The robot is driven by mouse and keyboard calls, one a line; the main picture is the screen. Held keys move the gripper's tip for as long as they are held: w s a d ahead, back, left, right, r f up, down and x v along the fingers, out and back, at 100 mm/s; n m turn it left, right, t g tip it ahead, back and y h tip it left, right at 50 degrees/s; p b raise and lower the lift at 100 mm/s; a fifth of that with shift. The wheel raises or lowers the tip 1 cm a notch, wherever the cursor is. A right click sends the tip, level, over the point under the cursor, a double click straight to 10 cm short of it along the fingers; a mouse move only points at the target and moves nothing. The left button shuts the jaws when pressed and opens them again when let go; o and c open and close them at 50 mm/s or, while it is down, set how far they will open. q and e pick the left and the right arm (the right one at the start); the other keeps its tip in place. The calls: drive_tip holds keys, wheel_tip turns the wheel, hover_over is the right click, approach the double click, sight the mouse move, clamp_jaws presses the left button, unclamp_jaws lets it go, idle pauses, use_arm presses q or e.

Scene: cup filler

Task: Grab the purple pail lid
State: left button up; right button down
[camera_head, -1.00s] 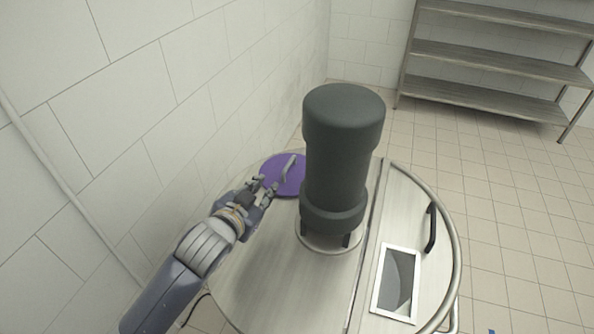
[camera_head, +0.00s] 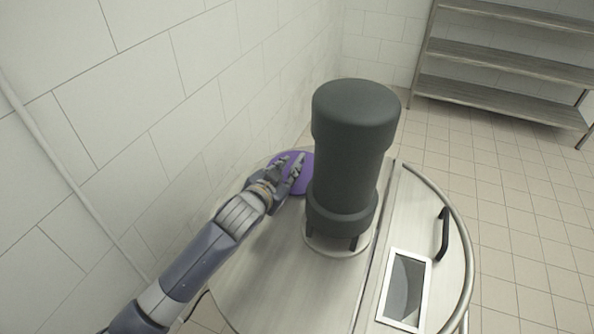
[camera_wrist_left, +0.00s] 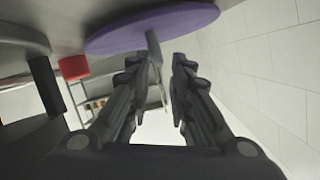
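The purple pail lid (camera_head: 305,183) lies flat on the round metal top, behind and left of the dark cylinder. In the head view my left gripper (camera_head: 291,166) is over the lid and hides part of it. In the left wrist view the lid (camera_wrist_left: 160,24) is at the top of the picture, with its grey handle (camera_wrist_left: 152,46) sticking out from it. My left gripper (camera_wrist_left: 160,70) shows there with its two fingers apart and nothing held. The handle's end is near the tip of the picture-left finger; I cannot tell if they touch. My right gripper is not in view.
The dark grey cylinder (camera_head: 349,150) stands close to the right of the lid. A white tiled wall (camera_head: 215,95) runs close on the left. The metal top (camera_head: 275,265) is bare in front. A black handle (camera_head: 442,234) and a framed window (camera_head: 404,290) are at right.

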sight(294, 165)
use_arm(q)
drive_tip(key=x, duration=0.3)
drive_tip(key=shift+w+d+r+p, duration=0.15)
drive_tip(key=shift+p, duration=0.25)
drive_tip(key=shift+w+d, duration=0.15)
drive_tip(key=shift+w, duration=0.1)
drive_tip(key=shift+w+d+f, duration=0.1)
drive_tip(key=shift+w+f, duration=0.15)
clamp_jaws()
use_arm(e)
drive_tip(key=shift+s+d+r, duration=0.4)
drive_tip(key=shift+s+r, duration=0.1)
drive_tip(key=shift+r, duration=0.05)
